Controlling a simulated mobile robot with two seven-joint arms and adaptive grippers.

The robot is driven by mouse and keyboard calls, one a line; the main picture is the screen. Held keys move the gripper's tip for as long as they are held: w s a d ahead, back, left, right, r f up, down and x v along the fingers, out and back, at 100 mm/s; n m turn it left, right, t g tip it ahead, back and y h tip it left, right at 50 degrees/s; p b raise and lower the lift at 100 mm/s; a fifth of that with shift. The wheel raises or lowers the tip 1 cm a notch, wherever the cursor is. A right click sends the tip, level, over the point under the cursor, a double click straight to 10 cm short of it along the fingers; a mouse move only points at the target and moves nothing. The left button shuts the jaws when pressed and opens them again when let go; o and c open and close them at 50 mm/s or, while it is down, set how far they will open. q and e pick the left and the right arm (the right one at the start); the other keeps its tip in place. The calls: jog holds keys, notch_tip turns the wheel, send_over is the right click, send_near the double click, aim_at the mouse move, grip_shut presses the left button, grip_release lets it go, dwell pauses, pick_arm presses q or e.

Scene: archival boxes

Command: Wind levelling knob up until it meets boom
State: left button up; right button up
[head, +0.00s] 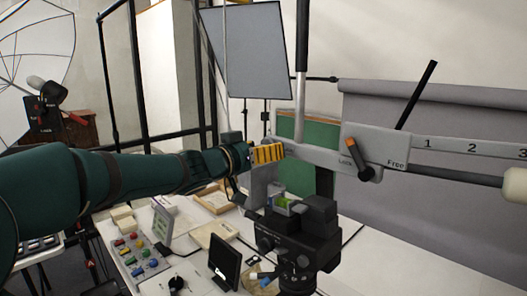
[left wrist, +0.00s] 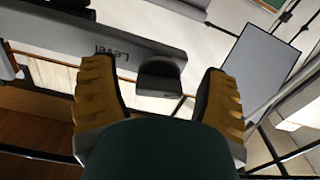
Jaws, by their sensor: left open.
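The grey boom (head: 450,148) runs across the right of the head view, with a scale and "Free" marked on it. In the left wrist view the boom (left wrist: 60,38) carries the word "Level". A dark rounded knob (left wrist: 160,70) overlaps the boom's edge near that word; I cannot tell whether they touch. My left gripper (head: 267,153) is at the boom's left end. In the wrist view its yellow fingers stand open on either side of the knob, with visible gaps. The head view hides the knob behind the gripper. My right gripper is not in view.
A black camera (head: 298,240) sits below the boom's left end. An orange-and-black lever (head: 357,158) is on the boom. A white table (head: 375,262) below holds a small dark screen (head: 226,262), trays and coloured pieces. A grey panel (head: 243,50) stands behind.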

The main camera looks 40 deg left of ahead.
pick_arm(q)
jog(key=c, duration=1.2)
jog(key=shift+m, duration=0.3)
jog(key=m, duration=0.2)
jog(key=shift+m, duration=0.4)
jog(key=shift+a+m, duration=0.15)
jog(key=shift+m, duration=1.95)
